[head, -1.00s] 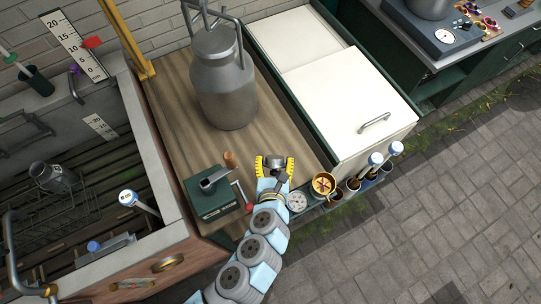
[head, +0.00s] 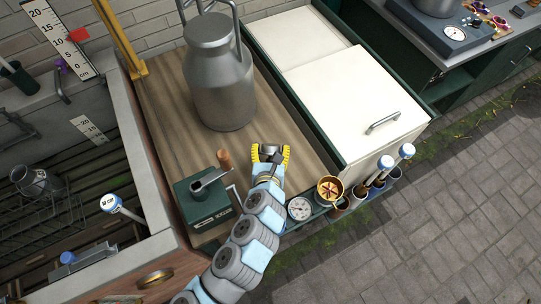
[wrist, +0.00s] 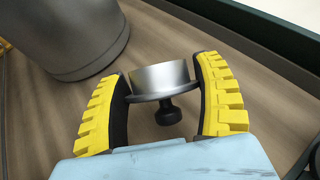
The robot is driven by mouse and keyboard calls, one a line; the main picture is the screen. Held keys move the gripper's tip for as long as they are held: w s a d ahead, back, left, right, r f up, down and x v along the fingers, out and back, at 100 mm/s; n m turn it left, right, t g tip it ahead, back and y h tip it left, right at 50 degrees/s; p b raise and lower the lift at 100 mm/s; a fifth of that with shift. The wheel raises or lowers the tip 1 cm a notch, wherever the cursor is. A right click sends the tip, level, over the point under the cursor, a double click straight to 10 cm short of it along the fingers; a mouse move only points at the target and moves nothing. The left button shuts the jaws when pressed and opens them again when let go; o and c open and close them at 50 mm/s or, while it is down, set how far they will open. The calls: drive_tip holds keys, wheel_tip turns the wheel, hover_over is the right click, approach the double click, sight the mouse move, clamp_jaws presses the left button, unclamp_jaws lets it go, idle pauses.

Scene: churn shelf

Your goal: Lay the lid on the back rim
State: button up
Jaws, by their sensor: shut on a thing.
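My gripper (head: 270,152) is shut on a small metal lid (wrist: 160,78), a shallow silver cylinder with a dark knob on its near side. In the wrist view the lid sits between the two yellow-ribbed fingers (wrist: 166,92). In the head view the gripper is over the front part of the wooden shelf (head: 170,110), in front of the large grey metal churn (head: 220,85). The churn stands upright, and its lower part also shows at the upper left of the wrist view (wrist: 75,35). The gap between lid and shelf is hard to judge.
A green box with a crank (head: 205,197) stands left of my gripper. A white-topped chest (head: 350,100) borders the shelf on the right. A dial (head: 299,208) and a brass cup (head: 329,189) sit at the front edge. A stone trough (head: 130,190) lies left.

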sight(270, 155)
drive_tip(key=shift+w+f, duration=0.2)
drive_tip(key=shift+f, duration=0.1)
drive_tip(key=shift+f+b, duration=0.6)
drive_tip(key=shift+f, duration=0.95)
drive_tip(key=shift+f, duration=0.15)
drive_tip(key=o, duration=1.2)
drive_tip(key=shift+o, duration=0.2)
